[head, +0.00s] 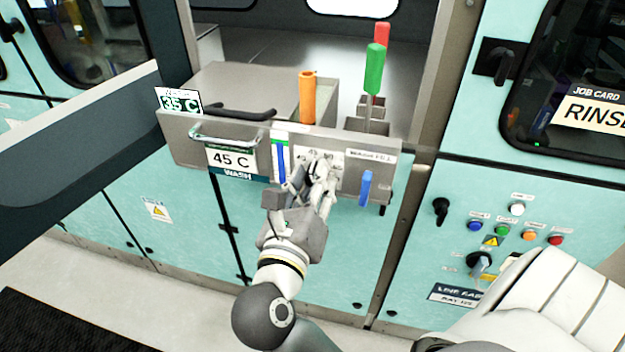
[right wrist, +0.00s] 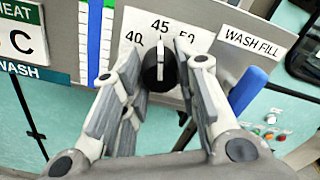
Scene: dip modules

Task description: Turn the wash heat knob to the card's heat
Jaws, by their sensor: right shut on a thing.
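The wash heat knob (right wrist: 153,76) is black with a white pointer line. In the right wrist view its pointer stands upright at 45 on a white dial plate (right wrist: 127,22) marked 40, 45 and 50. My right gripper (head: 319,172) is at the front panel, its fingers on both sides of the knob and shut on it. In the head view the fingers mostly hide the knob. The card (head: 231,158) above the WASH label reads 45 C. My left gripper is not in view.
A blue-and-white level gauge (head: 281,160) is left of the dial. A blue WASH FILL lever (head: 366,188) is close on the right. An orange handle (head: 307,97) and a green handle (head: 375,68) rise behind the panel. Buttons and a black switch (head: 441,209) sit further right.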

